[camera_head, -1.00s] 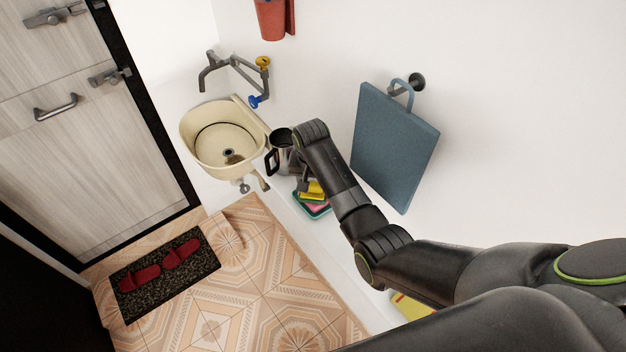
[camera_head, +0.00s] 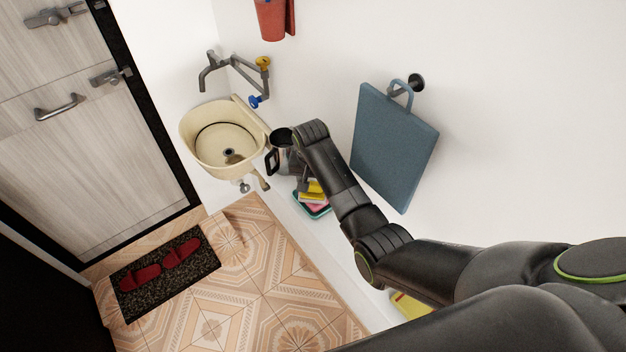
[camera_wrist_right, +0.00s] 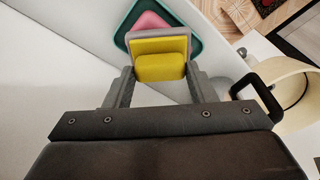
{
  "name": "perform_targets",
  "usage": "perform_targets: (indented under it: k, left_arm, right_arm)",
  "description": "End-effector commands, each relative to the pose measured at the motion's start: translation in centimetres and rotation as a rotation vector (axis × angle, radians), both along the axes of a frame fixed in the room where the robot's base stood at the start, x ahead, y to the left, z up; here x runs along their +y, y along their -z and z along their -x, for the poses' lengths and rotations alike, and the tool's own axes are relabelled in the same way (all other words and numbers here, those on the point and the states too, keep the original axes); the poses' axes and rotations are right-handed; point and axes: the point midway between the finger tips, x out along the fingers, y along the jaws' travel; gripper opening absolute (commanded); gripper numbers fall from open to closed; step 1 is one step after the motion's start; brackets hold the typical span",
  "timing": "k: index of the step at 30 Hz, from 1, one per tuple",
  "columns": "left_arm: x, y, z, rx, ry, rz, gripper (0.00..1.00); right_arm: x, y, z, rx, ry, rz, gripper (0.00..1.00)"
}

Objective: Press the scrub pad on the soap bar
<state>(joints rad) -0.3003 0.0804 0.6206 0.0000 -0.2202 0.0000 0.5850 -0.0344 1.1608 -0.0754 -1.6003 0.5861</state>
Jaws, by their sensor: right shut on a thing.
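My right gripper (camera_wrist_right: 158,84) is shut on a yellow scrub pad (camera_wrist_right: 160,66) with a grey edge, seen in the right wrist view. A pink soap bar (camera_wrist_right: 149,20) shows beyond the pad, in a teal dish (camera_wrist_right: 122,25). The pad covers part of the soap and dish in this view; whether it touches the soap I cannot tell. In the head view the yellow pad (camera_head: 312,195) is just above the pink soap (camera_head: 318,207) and teal dish (camera_head: 325,214), with my right gripper (camera_head: 308,186) over them, partly hidden by my arm. My left gripper is not in view.
A cream sink (camera_head: 195,130) with a tap is on the left. A blue cutting board (camera_head: 393,145) hangs on the wall. A yellow item (camera_head: 408,306) lies partly behind my arm.

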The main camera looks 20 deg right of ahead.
Motion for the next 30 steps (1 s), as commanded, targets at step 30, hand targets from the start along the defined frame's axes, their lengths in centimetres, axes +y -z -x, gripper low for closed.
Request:
perform_targets:
  k: [30]
  left_arm:
    - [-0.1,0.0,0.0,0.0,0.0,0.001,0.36]
  right_arm:
    - [0.0,-6.8,0.0,0.0,0.0,0.0,0.32]
